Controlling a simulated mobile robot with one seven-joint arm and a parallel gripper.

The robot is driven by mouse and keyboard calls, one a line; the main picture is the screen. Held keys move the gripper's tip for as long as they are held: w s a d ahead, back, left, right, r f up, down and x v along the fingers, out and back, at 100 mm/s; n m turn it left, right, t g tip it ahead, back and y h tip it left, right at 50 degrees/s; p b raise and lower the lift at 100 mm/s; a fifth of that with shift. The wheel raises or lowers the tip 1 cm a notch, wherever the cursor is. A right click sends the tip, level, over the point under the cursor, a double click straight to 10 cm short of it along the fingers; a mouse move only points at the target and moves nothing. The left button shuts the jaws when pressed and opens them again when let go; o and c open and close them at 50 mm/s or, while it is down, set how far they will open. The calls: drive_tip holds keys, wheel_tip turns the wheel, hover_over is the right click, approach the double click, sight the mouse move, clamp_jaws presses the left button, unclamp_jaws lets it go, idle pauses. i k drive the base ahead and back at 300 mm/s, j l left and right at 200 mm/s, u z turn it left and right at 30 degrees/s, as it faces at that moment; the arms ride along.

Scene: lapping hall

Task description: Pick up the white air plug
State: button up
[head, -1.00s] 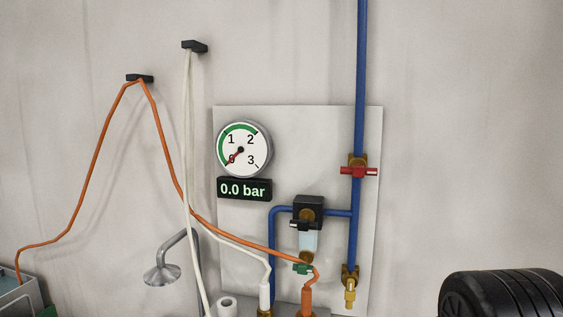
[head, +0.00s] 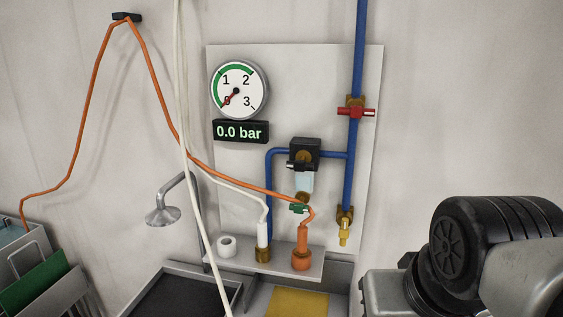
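The white air plug (head: 263,234) stands upright in a brass socket on the small grey shelf in the head view. A white hose runs from its top up to the left. An orange plug (head: 302,245) stands just right of it, with an orange hose. My gripper is not in view; only part of my arm shows at the lower right.
A white ring-shaped thing (head: 227,246) sits on the shelf (head: 283,267) left of the plug. The white hose (head: 184,142) hangs in front of the wall. Blue pipes with a red-handled valve (head: 355,112) run to the right. Trays lie below.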

sight(263, 245)
drive_tip(key=j+z, duration=0.35)
drive_tip(key=j, duration=1.4)
drive_tip(key=k, duration=0.05)
